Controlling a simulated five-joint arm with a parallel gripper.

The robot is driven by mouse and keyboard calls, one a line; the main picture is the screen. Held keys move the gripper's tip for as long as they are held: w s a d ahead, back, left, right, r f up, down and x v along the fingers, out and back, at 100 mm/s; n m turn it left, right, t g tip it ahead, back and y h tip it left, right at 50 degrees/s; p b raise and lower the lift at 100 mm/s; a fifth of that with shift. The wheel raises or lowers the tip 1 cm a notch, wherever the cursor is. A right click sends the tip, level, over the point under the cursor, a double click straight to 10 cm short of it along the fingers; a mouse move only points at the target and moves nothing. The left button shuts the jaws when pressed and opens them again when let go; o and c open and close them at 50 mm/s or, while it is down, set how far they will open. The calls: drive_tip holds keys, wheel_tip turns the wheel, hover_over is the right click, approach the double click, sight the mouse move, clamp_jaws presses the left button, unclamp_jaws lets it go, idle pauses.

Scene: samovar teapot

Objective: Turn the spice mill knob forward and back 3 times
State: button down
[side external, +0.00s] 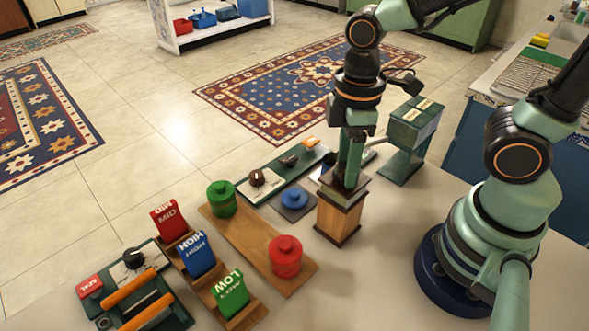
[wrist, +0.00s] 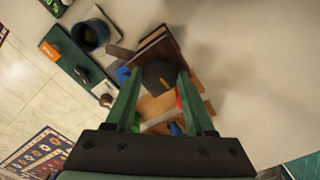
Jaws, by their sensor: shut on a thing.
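The spice mill is a wooden box (side external: 338,219) with a dark top and base, upright on the table in the side view. My gripper (side external: 347,178) points straight down onto its top. In the wrist view, the dark knob (wrist: 160,77) sits between the two green fingers of my gripper (wrist: 159,74), which are shut on it. The fingers hide most of the knob in the side view. Part of the mill's brown top (wrist: 158,44) shows behind the knob in the wrist view.
A blue knob on a plate (side external: 294,199) stands just left of the mill. A wooden board (side external: 245,237) holds a green and a red canister (side external: 285,257). LOW, HIGH and MID blocks (side external: 198,254) stand farther left. A green box stand (side external: 412,125) is behind right.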

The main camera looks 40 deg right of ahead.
idle(0.3)
drive_tip(key=shift+c, duration=1.3)
unclamp_jaws()
wheel_tip(320, 180, up, 12)
